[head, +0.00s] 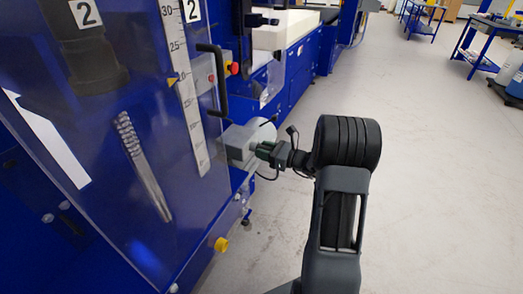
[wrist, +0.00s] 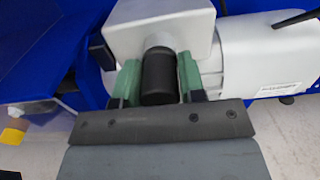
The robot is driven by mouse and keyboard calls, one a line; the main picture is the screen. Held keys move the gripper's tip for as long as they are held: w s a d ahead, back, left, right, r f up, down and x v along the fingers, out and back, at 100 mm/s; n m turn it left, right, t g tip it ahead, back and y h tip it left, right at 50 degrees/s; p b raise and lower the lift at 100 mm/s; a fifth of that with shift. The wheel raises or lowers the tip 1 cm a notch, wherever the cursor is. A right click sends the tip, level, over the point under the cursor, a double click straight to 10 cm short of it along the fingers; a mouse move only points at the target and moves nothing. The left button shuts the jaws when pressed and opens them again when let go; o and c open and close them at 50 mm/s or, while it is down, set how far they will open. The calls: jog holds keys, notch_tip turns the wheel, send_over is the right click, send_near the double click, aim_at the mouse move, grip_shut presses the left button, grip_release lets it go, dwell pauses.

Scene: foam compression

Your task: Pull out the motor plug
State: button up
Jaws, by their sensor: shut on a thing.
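The motor plug (wrist: 159,80) is a black cylinder seen in the wrist view. It sits between the green fingers of my gripper (wrist: 159,88), which are shut on it from both sides. Its far end meets a grey socket under the grey-white motor box (wrist: 158,27). I cannot tell how deep it sits in the socket. In the head view, my gripper (head: 270,152) reaches left to the grey motor (head: 238,144) on the side of the blue machine, and the plug is hidden by the fingers.
The blue machine (head: 110,170) with a clear door and black handle (head: 214,80) stands left of my arm. A yellow knob (head: 221,244) sits low on it. A thin dark cable (head: 265,178) hangs below the gripper.

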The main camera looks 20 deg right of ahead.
grip_shut()
jog(key=shift+s+d, duration=0.1)
jog(key=shift+p+v, duration=0.35)
jog(key=shift+v, duration=2.45)
